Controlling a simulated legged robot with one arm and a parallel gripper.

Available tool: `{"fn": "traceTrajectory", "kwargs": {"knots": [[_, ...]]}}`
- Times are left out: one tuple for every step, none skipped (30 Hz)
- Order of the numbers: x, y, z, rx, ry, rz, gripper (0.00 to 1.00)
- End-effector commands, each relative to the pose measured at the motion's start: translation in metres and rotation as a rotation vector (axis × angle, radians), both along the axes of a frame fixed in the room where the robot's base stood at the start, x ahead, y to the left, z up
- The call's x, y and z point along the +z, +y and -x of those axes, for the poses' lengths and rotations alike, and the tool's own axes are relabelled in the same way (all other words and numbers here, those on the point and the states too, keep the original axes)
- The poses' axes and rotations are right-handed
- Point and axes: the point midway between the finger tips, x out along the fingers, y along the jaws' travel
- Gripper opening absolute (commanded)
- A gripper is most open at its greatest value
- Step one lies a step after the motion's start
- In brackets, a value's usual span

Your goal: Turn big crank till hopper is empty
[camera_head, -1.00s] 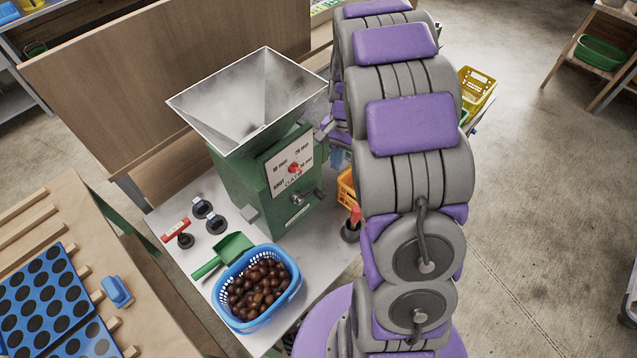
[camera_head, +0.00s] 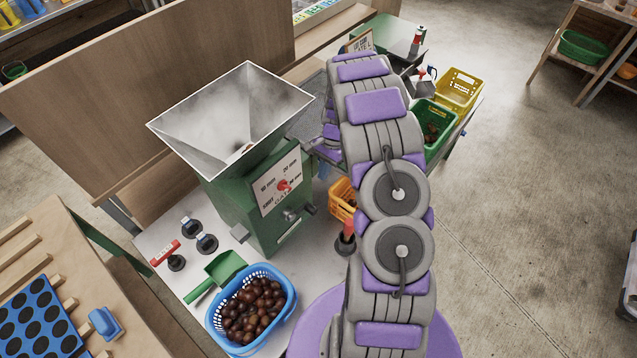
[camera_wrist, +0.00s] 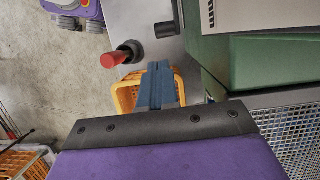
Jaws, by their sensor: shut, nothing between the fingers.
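The metal hopper (camera_head: 225,110) sits on the green machine (camera_head: 235,205) left of my arm. Its sloped walls look bare; a small brown patch shows at its bottom opening. The machine's front has a gate label with a red knob (camera_head: 283,186). I cannot make out the big crank for sure; my arm covers the machine's right side in the head view. In the wrist view, my gripper (camera_wrist: 160,68) is shut and empty, in front of the orange basket (camera_wrist: 127,95). A red handle with a black collar (camera_wrist: 113,59) stands left of the fingertips, apart from them.
A blue basket (camera_head: 288,310) of chestnuts stands before the machine, beside a green scoop (camera_head: 224,267). A red-handled tool (camera_head: 166,254) and two dark weights lie left. A green crate (camera_head: 440,112) and yellow crate (camera_head: 462,88) stand beyond my arm. Open floor lies right.

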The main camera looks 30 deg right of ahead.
Motion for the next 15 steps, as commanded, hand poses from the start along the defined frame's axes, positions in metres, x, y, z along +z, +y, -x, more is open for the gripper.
{"fn": "traceTrajectory", "kwargs": {"knots": [[-0.008, 0.003, 0.002, 0.002, 0.003, 0.000, 0.00], [-0.013, 0.005, 0.002, 0.002, 0.002, 0.001, 0.00], [-0.020, 0.007, 0.003, 0.001, 0.001, 0.002, 0.00], [-0.026, 0.009, 0.003, 0.002, 0.002, 0.002, 0.00], [-0.032, 0.012, 0.004, 0.002, 0.003, 0.002, 0.00], [-0.039, 0.014, 0.006, 0.003, 0.005, 0.002, 0.00], [-0.045, 0.016, 0.007, 0.003, 0.005, 0.001, 0.00], [-0.050, 0.018, 0.007, 0.003, 0.004, 0.001, 0.00], [-0.058, 0.019, 0.008, 0.002, 0.003, 0.002, 0.00], [-0.063, 0.020, 0.009, 0.002, 0.002, 0.003, 0.00], [-0.069, 0.022, 0.009, 0.002, 0.001, 0.002, 0.00], [-0.076, 0.024, 0.010, 0.002, 0.001, 0.001, 0.00], [-0.082, 0.025, 0.011, 0.002, 0.003, 0.000, 0.00], [-0.087, 0.027, 0.012, 0.003, 0.004, -0.001, 0.00], [-0.093, 0.029, 0.013, 0.003, 0.004, -0.001, 0.00]]}}
